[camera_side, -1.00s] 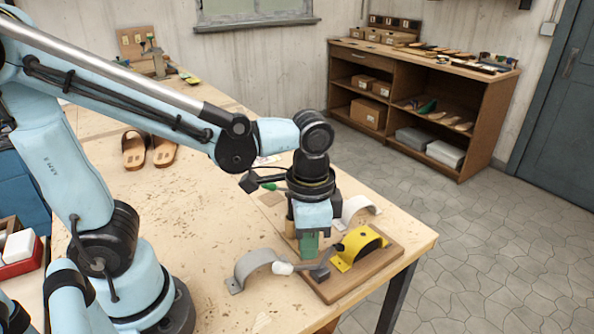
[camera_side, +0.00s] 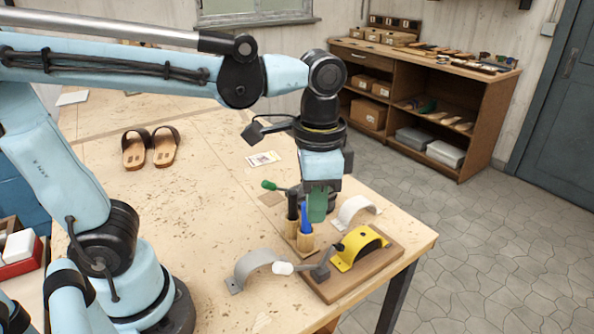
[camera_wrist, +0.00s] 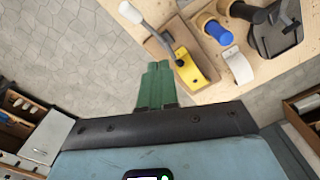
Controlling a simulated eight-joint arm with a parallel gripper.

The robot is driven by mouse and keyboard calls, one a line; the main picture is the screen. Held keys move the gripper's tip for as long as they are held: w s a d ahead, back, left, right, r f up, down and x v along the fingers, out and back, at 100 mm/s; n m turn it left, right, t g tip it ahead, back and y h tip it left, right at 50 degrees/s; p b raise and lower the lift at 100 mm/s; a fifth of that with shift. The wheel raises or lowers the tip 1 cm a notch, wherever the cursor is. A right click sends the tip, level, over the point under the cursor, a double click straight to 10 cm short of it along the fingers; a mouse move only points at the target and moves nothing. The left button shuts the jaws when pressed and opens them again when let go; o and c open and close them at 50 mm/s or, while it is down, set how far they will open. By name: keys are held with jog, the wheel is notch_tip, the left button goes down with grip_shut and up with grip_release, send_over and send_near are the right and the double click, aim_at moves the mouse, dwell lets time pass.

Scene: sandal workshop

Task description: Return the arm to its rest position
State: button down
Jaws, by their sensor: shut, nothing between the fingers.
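My gripper (camera_side: 318,205) hangs pointing down above the right part of the workbench (camera_side: 190,210). Its green fingers are shut together with nothing between them. The fingers also show in the wrist view (camera_wrist: 157,88), closed side by side. In the side view they are just above and behind wooden holders with a black-handled and a blue-handled tool. My forearm is roughly level over the bench.
Sandals (camera_side: 150,147) lie at the back left. The bench's middle is clear.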

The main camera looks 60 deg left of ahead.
jog(key=shift+w+a+f+n+t, duration=0.2)
jog(key=shift+a+f+n+t, duration=0.35)
jog(key=shift+a+n+t, duration=0.75)
jog(key=shift+w+a+f+n+t, duration=0.15)
jog(key=shift+a+f+n+t, duration=0.45)
jog(key=shift+a+t, duration=0.8)
jog(key=shift+w+a+f+n+t, duration=0.2)
jog(key=shift+a+f+n+t, duration=0.25)
jog(key=shift+a+n+t, duration=0.95)
jog(key=shift+a+m+g, duration=0.3)
jog(key=shift+a+g, duration=0.1)
jog(key=shift+g, duration=0.1)
